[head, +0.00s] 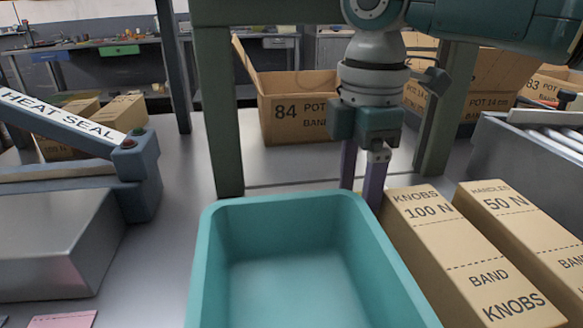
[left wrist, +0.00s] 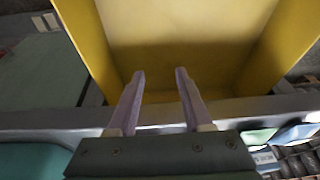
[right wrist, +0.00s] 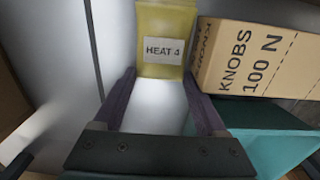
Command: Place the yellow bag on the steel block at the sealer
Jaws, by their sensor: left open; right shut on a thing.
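The yellow bag (right wrist: 165,30), labelled HEAT 4, is between the fingertips of my right gripper (right wrist: 162,80) in the right wrist view. In the head view my right gripper (head: 363,185) points down behind the teal bin; the bin's rim hides the fingertips and most of the bag. The sealer (head: 135,165), with its HEAT SEAL arm, stands at the left. The steel block (head: 60,235) is below that arm, its visible top bare. My left gripper (left wrist: 160,85) is open and empty in the left wrist view, in front of a yellow container (left wrist: 185,60); it is outside the head view.
The teal bin (head: 290,205) stands in front, empty where visible. Cardboard boxes KNOBS (head: 460,255) and HANDLES (head: 525,235) lie right of it. Green posts (head: 220,120) rise behind. A pink sheet (head: 62,320) lies at front left. Bench between sealer and bin is clear.

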